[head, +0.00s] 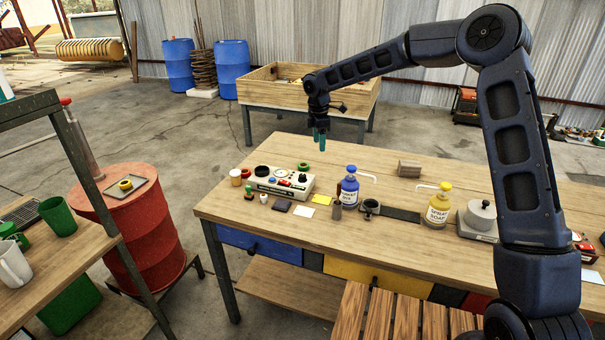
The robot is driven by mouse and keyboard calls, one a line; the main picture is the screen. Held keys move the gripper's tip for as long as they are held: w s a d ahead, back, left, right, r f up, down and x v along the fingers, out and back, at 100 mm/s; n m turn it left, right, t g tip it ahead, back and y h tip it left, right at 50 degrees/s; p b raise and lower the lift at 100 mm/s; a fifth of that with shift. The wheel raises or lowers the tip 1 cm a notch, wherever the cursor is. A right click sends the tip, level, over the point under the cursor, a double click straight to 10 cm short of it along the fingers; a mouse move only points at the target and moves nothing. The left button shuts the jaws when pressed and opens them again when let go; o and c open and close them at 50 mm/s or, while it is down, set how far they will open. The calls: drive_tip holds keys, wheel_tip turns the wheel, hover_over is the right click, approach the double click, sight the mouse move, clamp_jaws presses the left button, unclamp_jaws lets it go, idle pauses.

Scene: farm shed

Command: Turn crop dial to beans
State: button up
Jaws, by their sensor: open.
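A pale control box (270,187) with several knobs and small buttons sits on the wooden bench, left of the blue bottle. A black knob (302,178) is at its right end, and a dark round part (262,171) shows at its left end. The labels are too small to read, so I cannot tell which knob is the crop dial or where it points. My gripper (320,136) has teal fingers pointing down. It appears in the air above and to the right of the box, apart from it, open and empty.
A grey-brown block (409,169) lies farther back. The bench's back left is mostly clear.

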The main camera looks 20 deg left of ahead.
drive_tip(key=n, duration=0.2)
hover_over(303, 175)
wheel_tip(303, 175, down, 4)
drive_tip(key=shift+g, duration=0.3)
wheel_tip(303, 175, down, 11)
drive_tip(key=shift+a+r, duration=0.1)
drive_tip(key=c, duration=1)
